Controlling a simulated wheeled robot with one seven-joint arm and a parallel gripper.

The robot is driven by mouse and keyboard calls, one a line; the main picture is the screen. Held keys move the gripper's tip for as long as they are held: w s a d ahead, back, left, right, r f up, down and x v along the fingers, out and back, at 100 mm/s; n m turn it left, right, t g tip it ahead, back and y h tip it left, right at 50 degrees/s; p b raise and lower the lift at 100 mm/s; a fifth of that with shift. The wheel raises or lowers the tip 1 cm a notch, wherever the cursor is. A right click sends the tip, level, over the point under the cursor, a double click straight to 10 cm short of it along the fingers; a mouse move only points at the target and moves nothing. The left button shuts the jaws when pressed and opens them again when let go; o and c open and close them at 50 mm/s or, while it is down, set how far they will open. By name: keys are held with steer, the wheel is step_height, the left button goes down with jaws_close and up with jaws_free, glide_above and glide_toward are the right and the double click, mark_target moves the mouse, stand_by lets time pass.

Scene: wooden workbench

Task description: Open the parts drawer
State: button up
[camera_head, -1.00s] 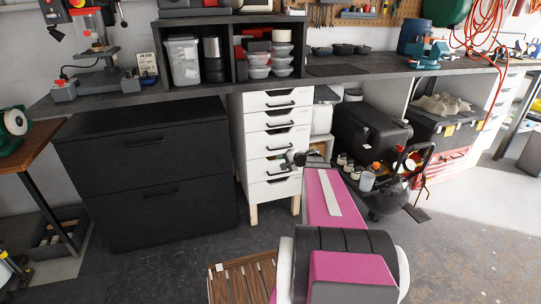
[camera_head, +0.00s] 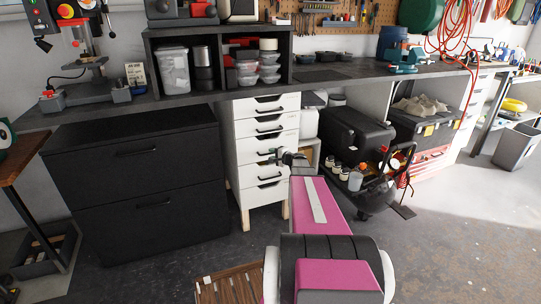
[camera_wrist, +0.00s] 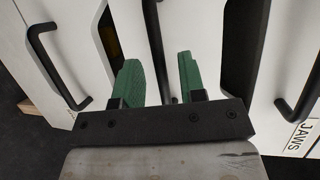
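The white drawer unit (camera_head: 262,140) stands under the bench, with several drawer fronts, black pull handles and dark cut-outs. All its drawers look closed. My gripper (camera_head: 285,156) is at its front, about mid-height towards the right side. In the wrist view, my gripper (camera_wrist: 160,78) has its two green fingers apart. A black bar handle (camera_wrist: 154,40) runs down between them; I cannot tell whether either finger touches it. The drawer on the right has a label reading JAWS (camera_wrist: 303,138). No label on the drawer at the fingers is visible, so I cannot tell which one is the parts drawer.
A black two-drawer cabinet (camera_head: 140,180) stands left of the unit. A black case (camera_head: 350,135) and a compressor (camera_head: 378,185) are to the right. The bench top (camera_head: 340,72) overhangs the unit. A slatted wooden piece (camera_head: 232,286) lies low in front. The grey floor between is clear.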

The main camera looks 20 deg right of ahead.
steer(key=shift+x, duration=1.05)
jaws_close()
steer(key=shift+s, duration=0.1)
